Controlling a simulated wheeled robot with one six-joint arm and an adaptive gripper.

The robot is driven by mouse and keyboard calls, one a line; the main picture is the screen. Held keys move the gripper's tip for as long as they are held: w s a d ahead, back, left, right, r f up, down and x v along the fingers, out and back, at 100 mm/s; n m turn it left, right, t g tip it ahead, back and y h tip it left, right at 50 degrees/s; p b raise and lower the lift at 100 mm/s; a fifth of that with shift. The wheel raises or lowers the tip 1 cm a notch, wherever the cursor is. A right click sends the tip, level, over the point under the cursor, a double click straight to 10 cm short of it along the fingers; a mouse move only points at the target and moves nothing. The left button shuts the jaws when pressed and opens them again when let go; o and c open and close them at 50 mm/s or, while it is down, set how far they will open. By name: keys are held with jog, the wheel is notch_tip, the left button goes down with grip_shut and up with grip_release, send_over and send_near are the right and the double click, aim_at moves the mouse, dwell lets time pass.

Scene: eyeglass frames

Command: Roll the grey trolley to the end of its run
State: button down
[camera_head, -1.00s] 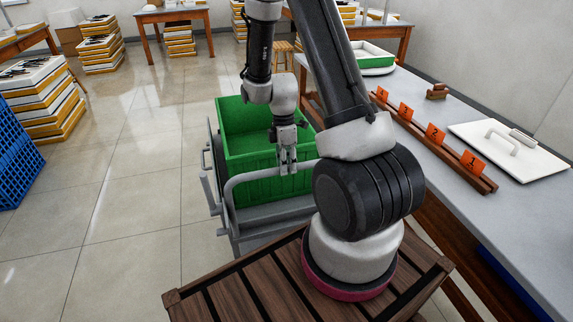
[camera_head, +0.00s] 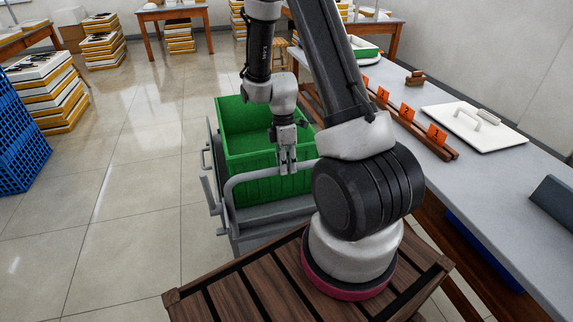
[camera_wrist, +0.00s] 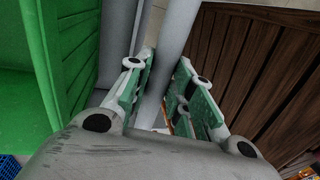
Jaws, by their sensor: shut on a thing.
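The grey trolley (camera_head: 272,214) stands on the floor in front of my base, with a green crate (camera_head: 236,151) on it. Its grey tubular handle (camera_head: 246,177) faces my side. My gripper (camera_head: 287,170) points down at the top bar of this handle and is shut on it. In the wrist view the grey bar (camera_wrist: 180,45) runs between the green-padded fingers. My arm hides the right part of the trolley, and its wheels are hard to see.
A blue crate (camera_head: 20,150) stands at the left. The tiled floor left of the trolley is clear.

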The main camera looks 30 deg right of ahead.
jog(key=c, duration=1.3)
grip_release()
jog(key=shift+o, duration=0.2)
notch_tip(320, 180, up, 12)
jog(key=w, duration=0.2)
jog(key=shift+w+d, duration=0.15)
jog(key=shift+d, duration=0.2)
jog(key=shift+f, duration=0.1)
